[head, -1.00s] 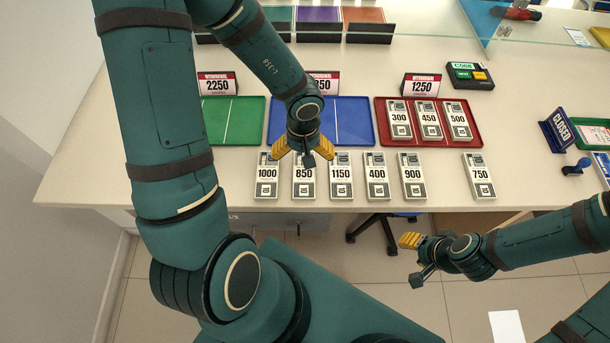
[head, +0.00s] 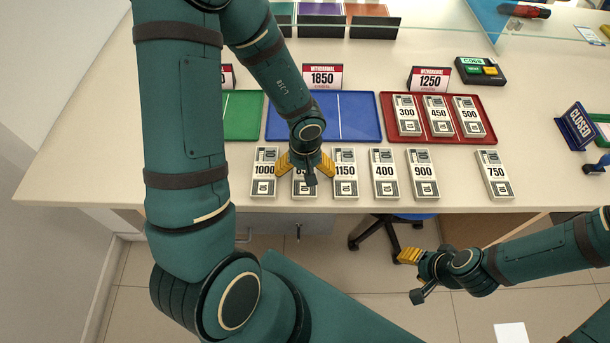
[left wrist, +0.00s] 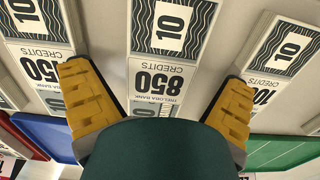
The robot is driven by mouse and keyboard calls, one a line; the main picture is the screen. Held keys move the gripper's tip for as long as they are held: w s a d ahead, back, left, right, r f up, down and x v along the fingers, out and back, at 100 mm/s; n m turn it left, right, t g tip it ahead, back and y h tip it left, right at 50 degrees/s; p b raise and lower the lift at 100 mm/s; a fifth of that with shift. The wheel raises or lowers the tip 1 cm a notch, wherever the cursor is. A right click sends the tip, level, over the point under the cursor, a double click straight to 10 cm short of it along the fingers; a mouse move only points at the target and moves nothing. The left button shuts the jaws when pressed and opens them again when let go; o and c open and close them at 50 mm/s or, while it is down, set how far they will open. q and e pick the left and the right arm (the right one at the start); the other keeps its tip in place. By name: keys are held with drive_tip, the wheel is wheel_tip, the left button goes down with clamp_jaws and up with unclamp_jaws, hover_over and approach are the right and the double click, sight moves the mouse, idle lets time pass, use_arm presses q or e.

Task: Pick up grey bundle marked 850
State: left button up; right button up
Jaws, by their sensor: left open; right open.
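The grey bundle marked 850 (head: 304,188) lies on the counter in the front row, between the 1000 and 1150 bundles. My left gripper hides part of it in the head view. In the left wrist view the bundle (left wrist: 158,73) shows upside down, between the spread yellow fingers. My left gripper (head: 305,168) is open, with one finger on each side of the bundle; I cannot tell whether they touch it. My right gripper (head: 408,268) is open and empty, off the counter's front edge at lower right.
Bundles 1000 (head: 264,172) and 1150 (head: 345,174) lie close on either side. Bundles 400 (head: 384,173), 900 (head: 423,174) and 750 (head: 494,174) lie further right. Behind are a green tray (head: 240,128), a blue tray (head: 360,115) and a red tray (head: 390,127) with three bundles.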

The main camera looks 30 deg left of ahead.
use_arm(q)
drive_tip(key=shift+f, duration=0.2)
drive_tip(key=c, duration=1.3)
